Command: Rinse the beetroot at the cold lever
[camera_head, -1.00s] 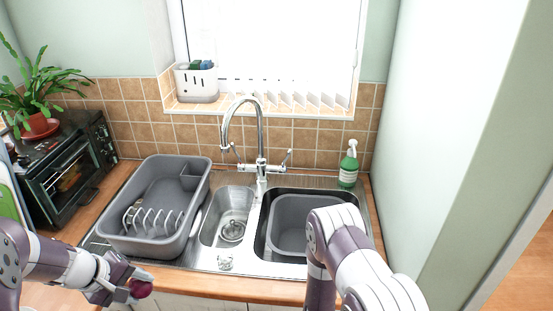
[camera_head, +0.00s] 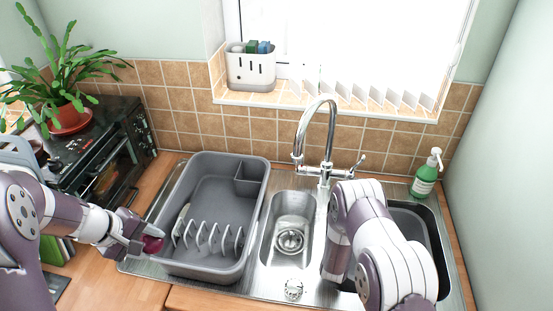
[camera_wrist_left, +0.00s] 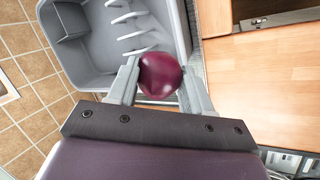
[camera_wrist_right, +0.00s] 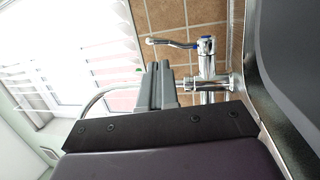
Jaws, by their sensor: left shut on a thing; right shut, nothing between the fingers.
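My left gripper (camera_head: 143,243) is shut on the dark purple beetroot (camera_head: 154,245), at the front left rim of the grey dish rack. The left wrist view shows the beetroot (camera_wrist_left: 160,74) between both fingers. The chrome tap (camera_head: 330,125) stands behind the sink, its spout arched over the small left basin (camera_head: 290,238). A lever (camera_head: 361,162) shows on the tap's right side. In the right wrist view, a lever with a blue mark (camera_wrist_right: 180,43) is close beyond my right gripper (camera_wrist_right: 162,68), which is shut and empty. My right arm hides that gripper in the head view.
The grey dish rack (camera_head: 262,185) stands left of the basins. My right arm partly covers the right basin and its grey bowl (camera_head: 405,222). A green soap bottle (camera_head: 425,178) is at the back right. A black oven (camera_head: 125,150) and potted plant (camera_head: 65,95) are at the left.

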